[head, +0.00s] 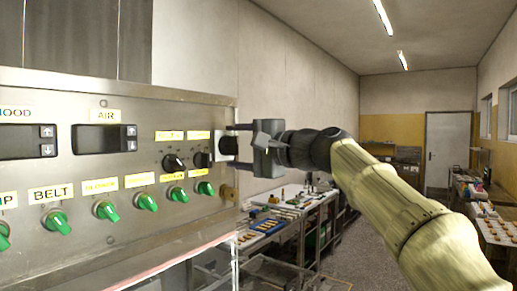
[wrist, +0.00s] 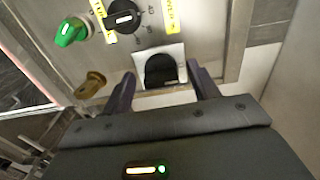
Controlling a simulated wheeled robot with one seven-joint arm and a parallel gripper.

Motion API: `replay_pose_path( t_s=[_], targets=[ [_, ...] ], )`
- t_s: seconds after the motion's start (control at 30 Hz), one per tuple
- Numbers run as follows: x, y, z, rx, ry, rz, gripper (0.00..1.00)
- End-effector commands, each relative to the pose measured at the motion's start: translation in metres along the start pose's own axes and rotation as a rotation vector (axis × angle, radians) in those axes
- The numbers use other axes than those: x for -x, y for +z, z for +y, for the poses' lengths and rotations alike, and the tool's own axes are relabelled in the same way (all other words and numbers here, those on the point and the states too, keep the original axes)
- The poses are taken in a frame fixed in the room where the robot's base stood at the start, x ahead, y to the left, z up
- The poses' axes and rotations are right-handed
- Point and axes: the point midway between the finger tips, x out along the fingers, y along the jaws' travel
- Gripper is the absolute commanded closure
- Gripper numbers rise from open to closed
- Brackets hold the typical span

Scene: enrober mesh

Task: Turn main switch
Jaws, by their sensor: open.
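The switch that I take for the main switch is a black knob (wrist: 161,70) on a white plate, at the right end of the steel control panel (head: 130,180). In the head view, the black and white switch (head: 229,145) shows at the panel's right edge. My gripper (head: 232,146) is open, with one finger above and one below the switch. In the wrist view, the fingers of my gripper (wrist: 161,73) lie left and right of the black knob. I cannot tell whether either finger touches it. The knob's pointing direction is unclear.
A black dial (head: 174,163) and several green knobs (head: 146,201) sit left of the switch. A brass-coloured knob (wrist: 90,85) is close by the gripper. A table with trays (head: 285,215) stands behind. The floor (head: 352,250) beyond has some free room.

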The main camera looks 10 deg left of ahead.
Motion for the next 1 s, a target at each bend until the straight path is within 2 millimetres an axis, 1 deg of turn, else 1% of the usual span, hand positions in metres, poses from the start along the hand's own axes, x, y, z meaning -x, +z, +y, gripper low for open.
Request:
replay_pose_path(
  t_s=[0.17,0.23,0.8,0.9,1.0],
  targets=[
    [0.019,-0.001,0.003,0.001,-0.001,0.003,0.4],
    [0.031,0.0,0.004,0.002,0.0,0.005,0.4],
    [0.144,-0.001,0.004,0.003,0.0,0.006,0.4],
    [0.159,-0.001,0.003,0.001,0.001,0.004,0.4],
    [0.168,-0.001,0.002,0.0,0.0,0.002,0.4]
  ],
)
